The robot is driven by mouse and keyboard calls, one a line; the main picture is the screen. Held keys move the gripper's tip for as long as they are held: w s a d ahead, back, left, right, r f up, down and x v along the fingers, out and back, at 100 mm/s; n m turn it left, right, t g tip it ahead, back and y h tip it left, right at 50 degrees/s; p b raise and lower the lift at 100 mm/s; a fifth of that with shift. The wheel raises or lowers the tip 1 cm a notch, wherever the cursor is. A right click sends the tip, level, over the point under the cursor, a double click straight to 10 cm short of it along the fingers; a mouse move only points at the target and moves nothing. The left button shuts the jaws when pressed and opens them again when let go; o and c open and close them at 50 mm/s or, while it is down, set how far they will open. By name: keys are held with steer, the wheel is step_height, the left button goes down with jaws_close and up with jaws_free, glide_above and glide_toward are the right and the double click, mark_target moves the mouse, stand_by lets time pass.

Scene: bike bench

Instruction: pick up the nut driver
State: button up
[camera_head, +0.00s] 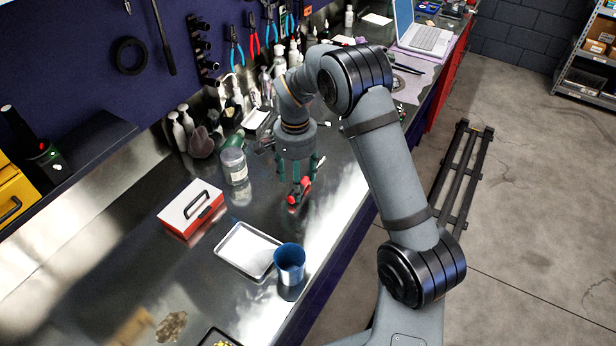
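A small red and dark tool (299,190) lies on the metal bench top just below my gripper. It may be the nut driver, but it is too small in this view to be sure. My gripper (297,176) points down above its far end, with its dark green fingers spread apart. I see nothing held between the fingers. I cannot tell whether the fingertips touch the red tool. A thin light-coloured piece (320,163) shows just to the right of the fingers.
A clear jar (234,166) stands left of my gripper. A red and white box (191,209), a shallow tray (247,251) and a blue cup (289,262) are nearer. Several bottles stand along the back wall. A laptop (424,36) sits at the far end.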

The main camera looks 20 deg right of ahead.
step_height(320, 180, down, 4)
steer(key=shift+d+f+p, duration=0.1)
steer(key=shift+d+p, duration=0.05)
steer(key=shift+p, duration=0.4)
steer(key=shift+d, duration=0.1)
steer(key=shift+c, duration=1)
steer(key=c, duration=1.1)
steer(key=shift+c, duration=0.6)
steer(key=shift+r, duration=0.2)
